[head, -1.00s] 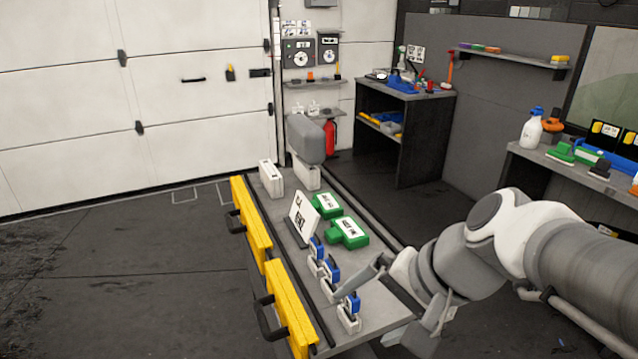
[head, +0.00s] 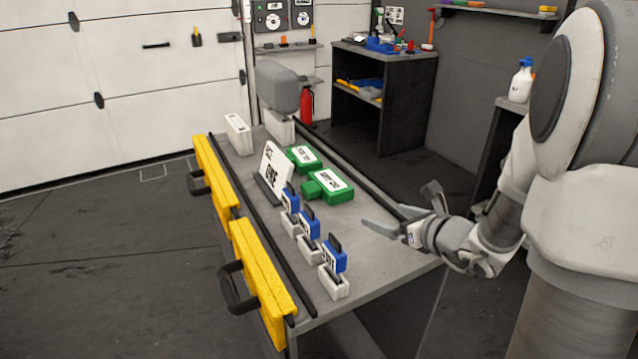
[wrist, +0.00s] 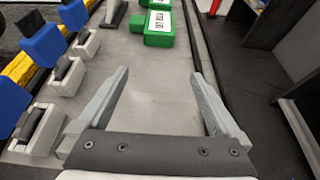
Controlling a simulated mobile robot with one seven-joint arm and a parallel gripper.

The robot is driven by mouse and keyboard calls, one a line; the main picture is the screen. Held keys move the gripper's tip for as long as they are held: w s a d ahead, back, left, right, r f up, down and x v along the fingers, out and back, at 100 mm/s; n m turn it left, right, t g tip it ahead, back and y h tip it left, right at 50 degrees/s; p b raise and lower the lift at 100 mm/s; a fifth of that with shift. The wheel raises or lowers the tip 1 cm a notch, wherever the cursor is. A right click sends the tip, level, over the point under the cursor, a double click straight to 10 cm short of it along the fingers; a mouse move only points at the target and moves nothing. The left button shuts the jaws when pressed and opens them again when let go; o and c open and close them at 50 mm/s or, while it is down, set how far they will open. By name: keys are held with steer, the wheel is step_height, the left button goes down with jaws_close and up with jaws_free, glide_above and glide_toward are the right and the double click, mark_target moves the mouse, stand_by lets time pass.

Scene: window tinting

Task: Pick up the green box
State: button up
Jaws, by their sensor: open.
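Two green boxes with white labels lie on the grey table (head: 345,240). The nearer green box (head: 328,187) is near the table's middle, and the farther green box (head: 303,158) is just behind it. In the wrist view the nearer green box (wrist: 158,27) is at the top, ahead of my fingers, and part of the farther one shows at the top edge. My gripper (head: 400,208) is over the table's right side, short of the boxes. It is open and empty, with bare tabletop between its fingers in the wrist view (wrist: 160,92).
Several blue-and-white items stand in a row left of my gripper, the nearest blue one (head: 333,257) by the front. A white sign (head: 274,170) stands left of the green boxes. Yellow bars (head: 258,280) line the left edge. A dark rail (head: 350,165) runs along the right.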

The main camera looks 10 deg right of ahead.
steer(key=b, duration=0.2)
glide_toward(343, 199)
steer(key=shift+w+a+f, duration=0.15)
steer(key=shift+w+f, duration=0.35)
steer(key=shift+f, duration=0.1)
steer(key=shift+r+b+x, duration=0.15)
steer(key=shift+x, duration=1.4)
steer(key=shift+r+b+x, duration=0.15)
steer(key=shift+x, duration=1.35)
steer(key=shift+a, duration=0.15)
steer(key=c, duration=1.2)
step_height(343, 199, up, 18)
steer(key=p, duration=0.8)
steer(key=shift+c, duration=0.2)
steer(key=shift+m+h, duration=0.5)
steer(key=s+f+b, duration=0.1)
steer(key=s+f, duration=0.3)
steer(key=s+f+b, duration=0.2)
steer(key=s+f, duration=0.2)
steer(key=f, duration=0.1)
steer(key=s+f+b, duration=0.2)
steer(key=s+f, duration=0.3)
steer(key=shift+f, duration=0.15)
step_height(343, 199, up, 14)
steer(key=p, duration=1.4)
